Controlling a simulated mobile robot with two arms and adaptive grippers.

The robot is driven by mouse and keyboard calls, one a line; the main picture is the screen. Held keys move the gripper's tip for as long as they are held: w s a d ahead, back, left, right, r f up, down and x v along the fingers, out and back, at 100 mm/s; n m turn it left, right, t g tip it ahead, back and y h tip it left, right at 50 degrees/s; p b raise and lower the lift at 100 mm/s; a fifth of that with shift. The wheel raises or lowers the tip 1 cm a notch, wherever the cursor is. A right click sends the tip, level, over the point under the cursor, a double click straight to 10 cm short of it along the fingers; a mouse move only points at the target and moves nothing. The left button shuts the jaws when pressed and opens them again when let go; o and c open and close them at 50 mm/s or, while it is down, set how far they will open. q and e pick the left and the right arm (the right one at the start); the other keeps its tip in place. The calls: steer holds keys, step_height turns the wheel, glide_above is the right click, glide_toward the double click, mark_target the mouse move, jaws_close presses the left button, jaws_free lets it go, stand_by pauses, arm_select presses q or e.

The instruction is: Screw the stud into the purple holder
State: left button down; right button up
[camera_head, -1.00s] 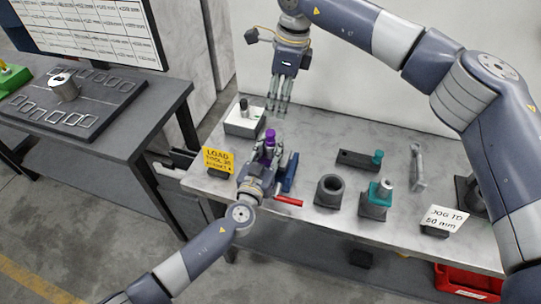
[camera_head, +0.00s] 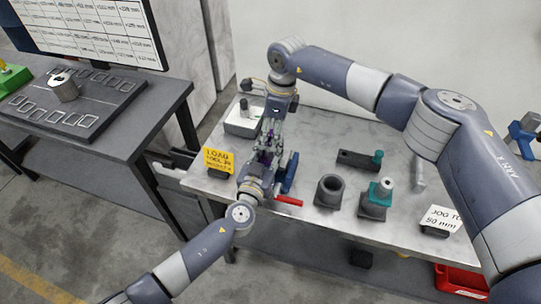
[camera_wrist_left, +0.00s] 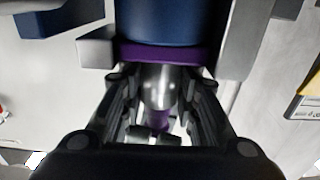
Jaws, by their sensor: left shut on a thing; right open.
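The purple holder (camera_head: 269,140) shows only in small patches between the two grippers in the head view. In the left wrist view a purple band (camera_wrist_left: 165,53) lies below a dark blue round part, with a shiny metal cylinder (camera_wrist_left: 160,80) between the fingers. My left gripper (camera_head: 262,158) comes from the front and is shut on the purple holder. My right gripper (camera_head: 270,128) points down from behind, open, with its fingers at the holder's top. Whether they touch it cannot be told. I cannot make out the stud for certain.
A white box (camera_head: 240,121) with a dark peg stands behind left. A blue clamp with a red handle (camera_head: 289,201) is right of the left gripper. A dark ring (camera_head: 329,190) and a teal-topped block (camera_head: 377,195) stand further right. A yellow sign (camera_head: 217,160) is at left.

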jaws_close()
steer(key=shift+c, duration=0.4)
jaws_free()
steer(key=shift+r, duration=2.3)
steer(key=shift+o, duration=0.4)
step_height(320, 180, up, 7)
steer(key=d, duration=0.1)
steer(key=shift+d+r, duration=0.2)
steer(key=shift+d, duration=0.2)
